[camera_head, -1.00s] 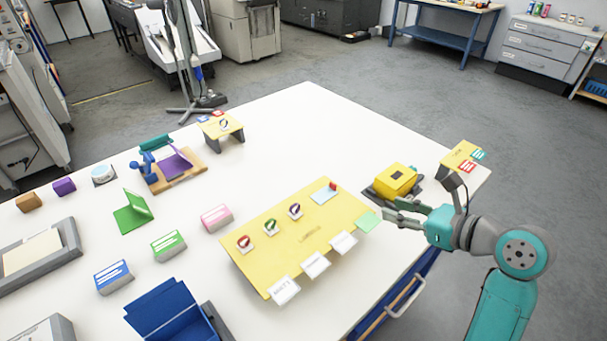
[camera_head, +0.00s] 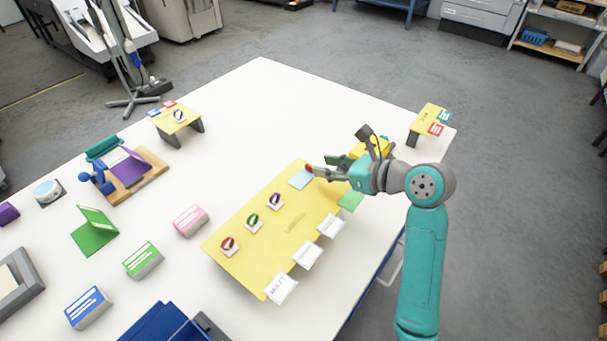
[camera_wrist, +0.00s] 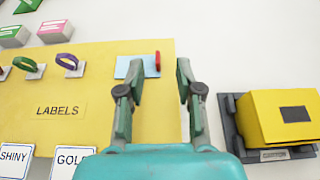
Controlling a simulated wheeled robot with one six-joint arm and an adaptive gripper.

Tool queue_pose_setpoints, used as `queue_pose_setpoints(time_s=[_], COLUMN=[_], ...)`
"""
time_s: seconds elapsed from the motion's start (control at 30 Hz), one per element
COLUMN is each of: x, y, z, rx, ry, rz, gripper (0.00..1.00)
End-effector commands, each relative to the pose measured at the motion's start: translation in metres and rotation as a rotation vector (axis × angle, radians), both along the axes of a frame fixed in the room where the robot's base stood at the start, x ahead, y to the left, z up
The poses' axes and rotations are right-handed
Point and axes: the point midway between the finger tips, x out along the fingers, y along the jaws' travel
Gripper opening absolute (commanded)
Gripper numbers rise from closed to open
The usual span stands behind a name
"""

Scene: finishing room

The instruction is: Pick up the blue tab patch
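A light blue patch (camera_head: 299,179) lies flat at the far right end of the yellow LABELS board (camera_head: 268,238). A small red piece (camera_head: 309,168) sits at its right edge. The patch also shows in the wrist view (camera_wrist: 122,68), partly hidden by my left finger, with the red piece (camera_wrist: 157,61) at its right. My gripper (camera_head: 319,166) is open and empty, its fingers pointing left near the patch's right side. In the wrist view the red piece shows between the fingertips (camera_wrist: 161,64). I cannot tell the height of the fingertips above the board.
A pale green patch (camera_head: 350,201) lies at the board's right corner, close under my wrist. A yellow box (camera_wrist: 283,118) on a dark base stands right of my gripper. Ring samples and white label cards line the board.

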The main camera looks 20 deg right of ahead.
Motion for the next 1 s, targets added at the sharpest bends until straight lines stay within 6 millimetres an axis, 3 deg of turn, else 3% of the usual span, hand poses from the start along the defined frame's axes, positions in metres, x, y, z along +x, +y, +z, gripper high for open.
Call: queue_pose_setpoints(time_s=[0.3, 0.6, 0.63, 0.8, 1.0], x=[0.028, 0.032, 0.032, 0.032, 0.032], y=[0.023, 0.025, 0.025, 0.025, 0.025], z=[-0.021, -0.023, -0.023, -0.023, -0.022], rx=[0.001, 0.000, 0.000, 0.000, 0.000], ry=[0.002, 0.000, 0.000, 0.000, 0.000], rz=[0.001, 0.000, 0.000, 0.000, 0.000], gripper=[0.35, 0.35, 0.33, 0.00, 0.00])
